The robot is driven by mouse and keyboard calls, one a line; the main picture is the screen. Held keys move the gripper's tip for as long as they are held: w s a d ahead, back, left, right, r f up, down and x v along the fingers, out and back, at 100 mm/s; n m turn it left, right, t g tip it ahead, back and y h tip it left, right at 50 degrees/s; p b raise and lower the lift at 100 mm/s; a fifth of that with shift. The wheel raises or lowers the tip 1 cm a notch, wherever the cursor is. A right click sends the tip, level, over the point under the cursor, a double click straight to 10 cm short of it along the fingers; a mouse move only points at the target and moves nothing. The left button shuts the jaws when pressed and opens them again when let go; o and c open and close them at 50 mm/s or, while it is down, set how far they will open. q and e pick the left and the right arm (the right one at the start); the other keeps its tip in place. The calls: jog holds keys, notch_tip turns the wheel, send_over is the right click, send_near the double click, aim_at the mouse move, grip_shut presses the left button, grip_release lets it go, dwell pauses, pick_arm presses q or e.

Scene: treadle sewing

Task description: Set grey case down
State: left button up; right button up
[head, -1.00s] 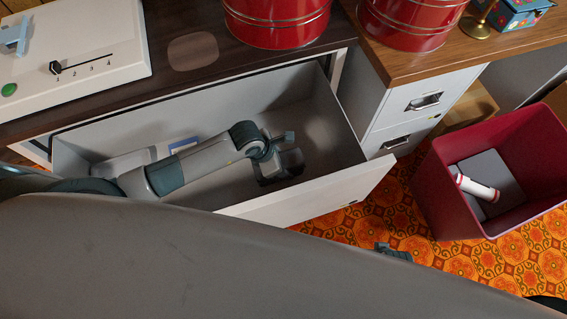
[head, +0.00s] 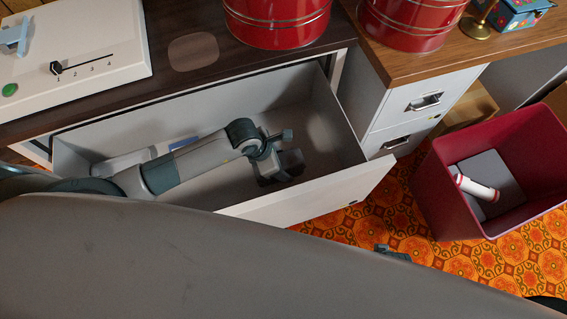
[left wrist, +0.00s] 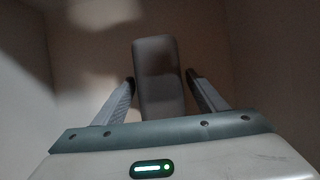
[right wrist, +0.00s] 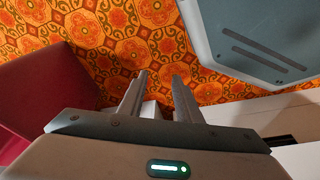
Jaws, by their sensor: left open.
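The grey case (left wrist: 158,75) shows in the left wrist view as an upright rounded grey slab between the two fingers of my left gripper (left wrist: 160,80). The fingers are apart, with a gap at the right finger; contact at the left finger cannot be told. In the head view my left gripper (head: 280,165) is down inside the open drawer (head: 325,130), near its right end, and hides the case. My right gripper (right wrist: 160,78) is empty, with its fingers a little apart, above the patterned floor.
Inside the drawer, a pale tray (head: 120,162) and a blue item (head: 182,141) lie to the left, partly behind my arm. A dark red bin (head: 440,190) holding a white roll (head: 477,188) stands at right. Red tins (head: 278,22) stand on the tabletop above the drawer.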

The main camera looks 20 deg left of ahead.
pick_arm(q)
jog(key=v, duration=0.9)
jog(key=shift+a+r, duration=0.1)
jog(key=shift+r, duration=0.15)
jog(key=shift+s+a+r, duration=0.1)
jog(key=shift+s+r, duration=0.05)
jog(key=shift+r, duration=0.25)
pick_arm(e)
jog(key=shift+w+f, duration=0.3)
jog(key=shift+f, duration=0.35)
jog(key=shift+s, duration=0.1)
jog(key=shift+s+f, duration=0.15)
jog(key=shift+s, duration=0.35)
jog(key=shift+w, duration=0.1)
